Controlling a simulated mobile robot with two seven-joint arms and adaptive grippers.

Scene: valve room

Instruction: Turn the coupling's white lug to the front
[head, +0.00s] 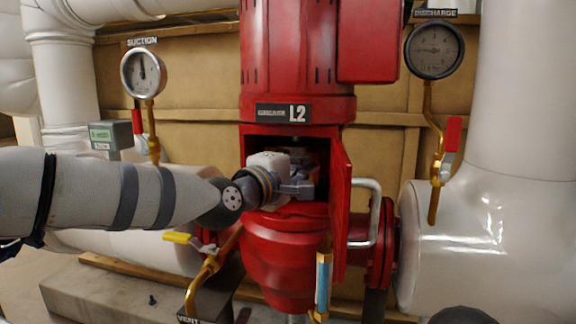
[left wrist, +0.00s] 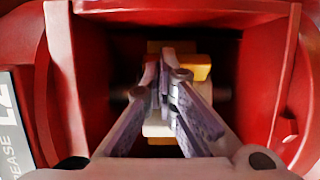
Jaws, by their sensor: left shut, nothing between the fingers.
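The coupling (left wrist: 196,68) shows as orange-yellow pieces on a dark shaft inside the pump's red housing, in the left wrist view. A pale piece (left wrist: 153,128), perhaps the white lug, shows behind and between my fingers; I cannot tell for sure. My left gripper (left wrist: 163,88) is inside the housing's opening in front of the coupling, its fingers shut and empty. Its fingers hide much of the coupling's middle, and I cannot tell whether they touch it. In the head view the left gripper (head: 304,186) reaches into the opening from the left.
A red door (head: 341,210) stands open at the right of the opening, with a pale bent handle (head: 378,210). A yellow-handled vent valve (head: 190,240) sits below my left arm. Gauges flank the pump.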

